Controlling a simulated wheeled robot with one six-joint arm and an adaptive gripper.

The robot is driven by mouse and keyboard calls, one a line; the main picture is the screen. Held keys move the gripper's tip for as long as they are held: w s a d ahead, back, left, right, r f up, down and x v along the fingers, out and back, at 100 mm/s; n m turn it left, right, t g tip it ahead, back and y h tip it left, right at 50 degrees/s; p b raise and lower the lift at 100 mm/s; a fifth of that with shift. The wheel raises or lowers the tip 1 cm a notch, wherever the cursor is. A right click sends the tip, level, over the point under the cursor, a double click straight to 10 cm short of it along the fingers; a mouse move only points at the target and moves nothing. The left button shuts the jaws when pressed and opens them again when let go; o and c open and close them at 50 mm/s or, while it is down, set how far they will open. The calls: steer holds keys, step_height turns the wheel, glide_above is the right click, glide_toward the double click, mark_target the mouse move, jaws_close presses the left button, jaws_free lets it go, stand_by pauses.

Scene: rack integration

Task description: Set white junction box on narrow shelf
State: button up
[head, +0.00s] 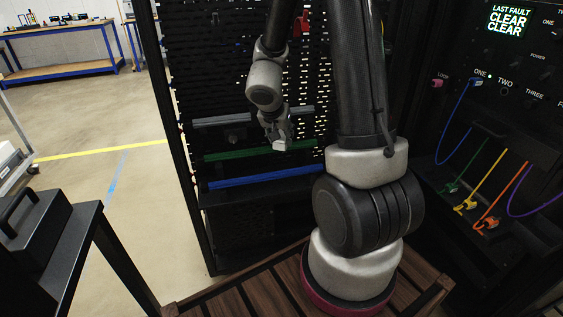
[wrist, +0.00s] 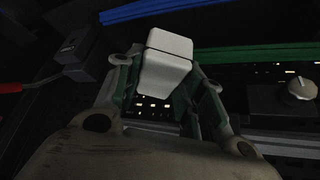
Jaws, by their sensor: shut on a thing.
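The white junction box (wrist: 165,62) sits between the two fingers of my gripper (wrist: 166,72) in the wrist view. A seam crosses its pale face. My gripper (head: 275,128) also shows in the head view, low in front of the perforated rack panel, with the white box (head: 281,144) at its tip. The box appears held clear of the rack, level with the green strip. A dark ledge (head: 255,203) runs below the blue strip. I cannot tell whether it is the narrow shelf.
A green strip (head: 232,153), a blue strip (head: 262,176) and a grey bar (head: 225,120) cross the rack. A dark box (wrist: 78,50) with a red lever and a knob (wrist: 301,89) flank my gripper. Coloured cables (head: 470,195) hang at the right.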

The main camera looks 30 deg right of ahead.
step_height(320, 180, down, 9)
stand_by(0.4)
steer(key=shift+f, duration=0.1)
steer(key=shift+f, duration=0.5)
steer(key=o, duration=1.1)
steer(key=shift+r, duration=0.15)
